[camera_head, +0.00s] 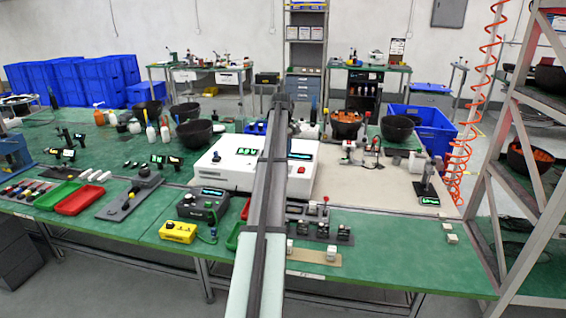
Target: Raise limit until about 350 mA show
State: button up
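A large white instrument box (214,172) stands on the bench, with a green-lit display (245,152) left of my arm and another lit display (300,156) right of it. A dark box with a lit display and knobs (203,205) stands near the front edge, left of my arm. The readings are too small to read, and I cannot tell which control is the limit. My arm runs up the middle and covers part of the white box. My gripper's fingers do not show; they are hidden by or beyond the arm's far end.
A yellow box (178,232) sits at the front edge. Red (80,199) and green (56,195) trays lie at left. Small black modules (322,231) stand right of my arm. A small lit display (428,200) stands farther right, before a metal shelf (488,200). The pale mat has free room.

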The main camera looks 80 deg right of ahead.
jog(key=shift+d+f, duration=0.1)
jog(key=shift+f, duration=2.3)
jog(key=c, duration=1.1)
